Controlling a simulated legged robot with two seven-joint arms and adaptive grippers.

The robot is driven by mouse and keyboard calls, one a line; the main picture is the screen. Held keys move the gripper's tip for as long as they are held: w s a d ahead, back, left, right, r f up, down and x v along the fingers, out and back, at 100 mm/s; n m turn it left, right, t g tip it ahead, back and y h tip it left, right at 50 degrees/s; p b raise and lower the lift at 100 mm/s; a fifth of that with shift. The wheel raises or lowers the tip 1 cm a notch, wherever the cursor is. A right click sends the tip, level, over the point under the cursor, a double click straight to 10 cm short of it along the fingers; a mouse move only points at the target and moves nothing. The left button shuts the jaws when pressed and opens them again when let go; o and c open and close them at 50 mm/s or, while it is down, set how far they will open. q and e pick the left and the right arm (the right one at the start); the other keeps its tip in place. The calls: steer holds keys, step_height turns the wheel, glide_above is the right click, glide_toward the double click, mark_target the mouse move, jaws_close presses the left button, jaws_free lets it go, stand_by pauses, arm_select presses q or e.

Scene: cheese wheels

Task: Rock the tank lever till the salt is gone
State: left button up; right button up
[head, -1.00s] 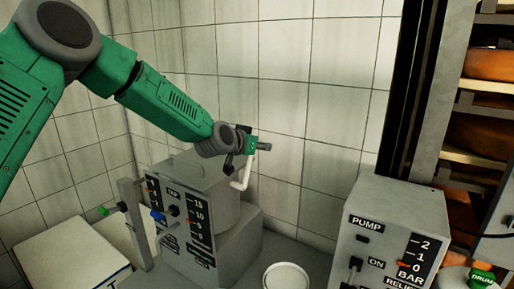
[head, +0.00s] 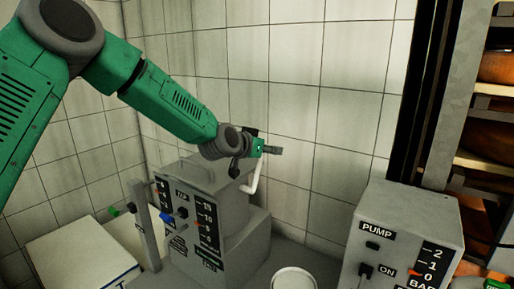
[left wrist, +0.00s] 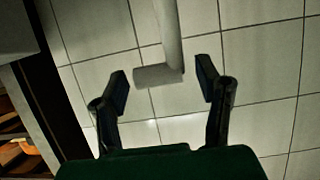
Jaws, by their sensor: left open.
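The grey tank (head: 232,207) stands against the tiled wall, with a control panel on its front. A white bent rod (head: 255,180), likely the tank lever, rises at its right side. My left gripper (head: 272,150) is at the rod's upper end. In the left wrist view the rod's short cross end (left wrist: 158,76) lies between the spread fingers of the left gripper (left wrist: 163,86), with gaps on both sides. The fingers are open and do not visibly touch it. Salt cannot be made out. My right gripper is not in view.
A grey pump box (head: 405,222) stands at the right front. A round white lid or dish (head: 293,281) lies between it and the tank. A white box (head: 75,252) is at the left. A cheese rack (head: 485,160) stands at the far right.

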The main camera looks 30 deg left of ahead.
arm_select(q)
steer(key=v, duration=0.9)
steer(key=shift+s, duration=0.35)
steer(key=shift+r, duration=0.15)
stand_by(0.4)
